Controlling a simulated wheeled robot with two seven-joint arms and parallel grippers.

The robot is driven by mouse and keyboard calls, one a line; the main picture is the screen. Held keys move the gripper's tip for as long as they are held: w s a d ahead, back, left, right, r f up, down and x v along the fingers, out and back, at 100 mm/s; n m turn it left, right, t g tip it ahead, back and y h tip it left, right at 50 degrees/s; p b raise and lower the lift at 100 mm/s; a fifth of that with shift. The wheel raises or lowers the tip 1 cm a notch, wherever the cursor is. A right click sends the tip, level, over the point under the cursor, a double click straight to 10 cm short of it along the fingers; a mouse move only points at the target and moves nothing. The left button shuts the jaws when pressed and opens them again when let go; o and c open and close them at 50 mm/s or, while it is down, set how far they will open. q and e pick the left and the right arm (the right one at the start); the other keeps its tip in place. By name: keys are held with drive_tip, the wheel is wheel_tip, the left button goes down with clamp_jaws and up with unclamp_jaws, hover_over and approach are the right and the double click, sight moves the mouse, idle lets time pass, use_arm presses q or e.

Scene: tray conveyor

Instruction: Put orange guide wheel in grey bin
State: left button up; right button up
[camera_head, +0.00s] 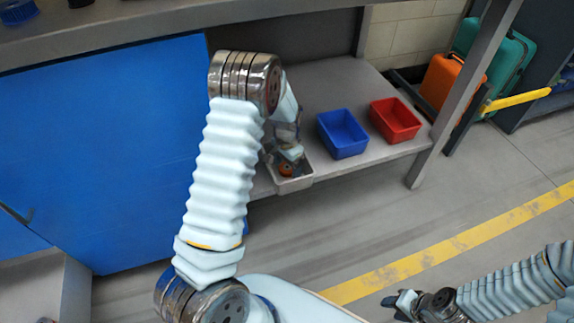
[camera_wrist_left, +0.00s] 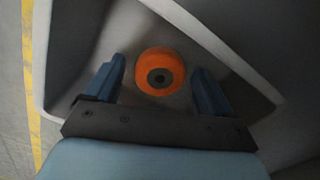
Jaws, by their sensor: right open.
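The orange guide wheel (camera_head: 286,169) shows in the head view inside the small grey bin (camera_head: 294,185) at the shelf's front edge, partly covered by my left gripper (camera_head: 288,155). In the left wrist view the wheel (camera_wrist_left: 160,72), with its dark hub, appears within the walls of the grey bin (camera_wrist_left: 222,42). My left gripper's two blue fingers (camera_wrist_left: 160,85) are apart, one on each side of the wheel, with a visible gap at both sides. I cannot tell its exact height above the bin floor. My right gripper (camera_head: 396,300) is open and empty over the floor.
A blue bin (camera_head: 342,135) and a red bin (camera_head: 396,120) stand on the shelf (camera_head: 325,88) right of the grey bin. A shelf leg (camera_head: 432,145) rises at the right. A blue panel (camera_head: 110,140) is at left. Floor with a yellow line (camera_head: 450,243) lies in front.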

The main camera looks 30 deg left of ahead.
sight(287, 167)
use_arm(q)
drive_tip(key=shift+r, duration=0.25)
wheel_tip(287, 167, up, 12)
drive_tip(key=p, duration=0.1)
drive_tip(key=shift+p, duration=0.3)
drive_tip(key=shift+f, duration=0.1)
